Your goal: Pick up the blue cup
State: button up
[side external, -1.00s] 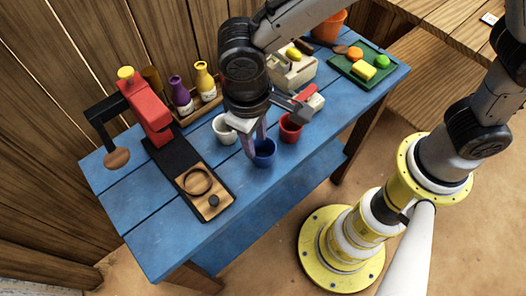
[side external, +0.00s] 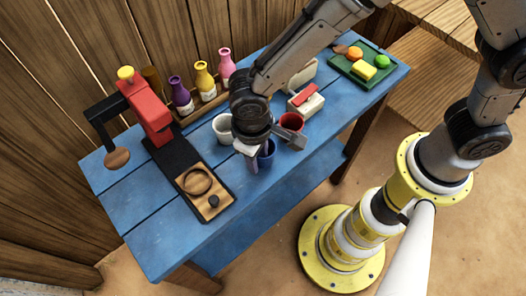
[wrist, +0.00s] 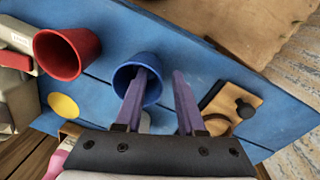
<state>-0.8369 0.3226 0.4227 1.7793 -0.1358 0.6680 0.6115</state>
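The blue cup (side external: 267,157) stands on the blue table near its front edge, partly hidden behind my gripper (side external: 254,160) in the side view. In the wrist view the blue cup (wrist: 152,93) shows its open mouth. My gripper (wrist: 161,73) is open, with its two purple fingers apart. The left finger overlaps the cup's mouth and seems to reach into it. The right finger is outside the cup, with the cup's wall between them. I cannot tell whether either finger touches the cup.
A red cup (side external: 291,122) stands close behind the blue cup, and a white cup (side external: 221,128) stands to its left. Bottles (side external: 205,80) line the back.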

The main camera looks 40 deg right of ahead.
grip_shut()
dwell(1.3)
